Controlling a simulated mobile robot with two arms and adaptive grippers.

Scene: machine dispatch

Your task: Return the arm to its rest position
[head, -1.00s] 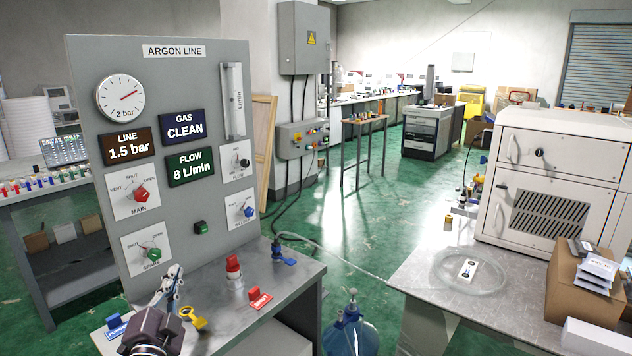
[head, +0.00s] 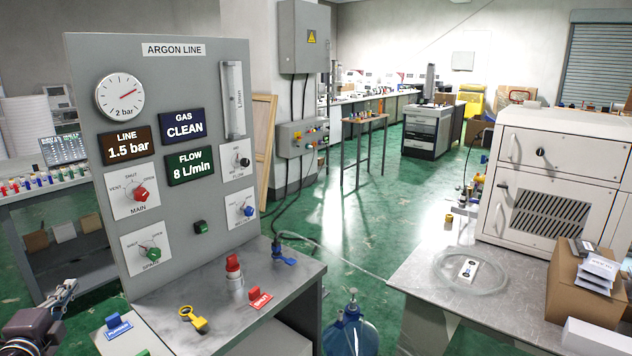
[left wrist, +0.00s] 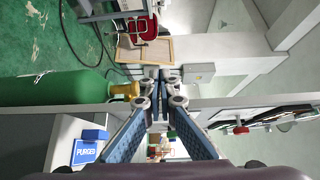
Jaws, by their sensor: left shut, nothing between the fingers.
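My left gripper (head: 68,288) is at the lower left of the head view, left of the argon line panel (head: 215,75) and off the front of its bench shelf. Its fingers are shut with nothing between them; in the left wrist view the closed fingers (left wrist: 160,100) meet at the centre. The panel carries a red MAIN knob (head: 141,194), a green knob (head: 152,254) below it and a round gauge (head: 120,97) with its needle near 2 bar. My right gripper is in neither current view.
A blue bottle (head: 350,328) stands between the benches. The left wrist view shows a green cylinder (left wrist: 60,87).

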